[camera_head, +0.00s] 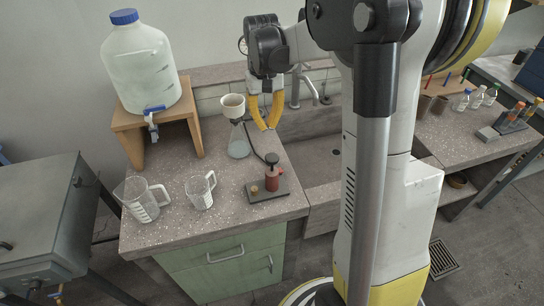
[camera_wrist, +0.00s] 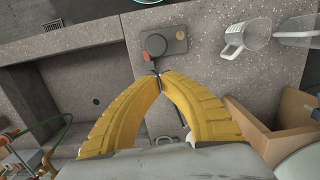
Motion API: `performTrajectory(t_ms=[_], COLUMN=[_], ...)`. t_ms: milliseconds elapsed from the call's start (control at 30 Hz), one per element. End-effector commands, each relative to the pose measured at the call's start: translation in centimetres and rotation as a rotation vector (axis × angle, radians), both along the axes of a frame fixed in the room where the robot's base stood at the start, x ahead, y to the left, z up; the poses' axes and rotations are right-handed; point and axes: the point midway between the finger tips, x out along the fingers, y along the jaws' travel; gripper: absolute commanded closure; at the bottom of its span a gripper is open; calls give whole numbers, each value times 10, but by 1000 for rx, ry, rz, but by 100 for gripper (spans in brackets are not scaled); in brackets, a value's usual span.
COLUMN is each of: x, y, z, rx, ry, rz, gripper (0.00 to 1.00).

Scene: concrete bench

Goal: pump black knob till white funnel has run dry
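In the wrist view the knob (camera_wrist: 155,45) shows from above as a dark disc. The white funnel (camera_head: 233,103) sits on a conical glass flask (camera_head: 239,142) behind the pump; its inside is too small to read. A dark hose (camera_head: 252,143) runs between flask and pump. My gripper (camera_head: 268,129), with yellow curved fingers, hangs just right of the funnel, above and behind the knob. In the wrist view its tips (camera_wrist: 159,76) meet with nothing visible held.
Two clear jugs (camera_head: 142,197) (camera_head: 200,190) stand at the bench's front left. A large bottle with blue cap (camera_head: 140,68) stands on a wooden stand (camera_head: 130,137). A sink (camera_head: 325,151) lies right of the pump. Bench around the pump's front is clear.

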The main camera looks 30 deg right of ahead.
Motion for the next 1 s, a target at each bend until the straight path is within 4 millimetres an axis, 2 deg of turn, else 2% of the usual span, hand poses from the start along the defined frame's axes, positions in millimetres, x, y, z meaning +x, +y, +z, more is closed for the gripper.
performTrajectory(t_ms=[100,233,1000], x=[1,2,2], y=[0,0,-1], z=[15,21,22], rx=[0,0,0], ry=[0,0,0], rz=[0,0,0], gripper=[100,100,100])
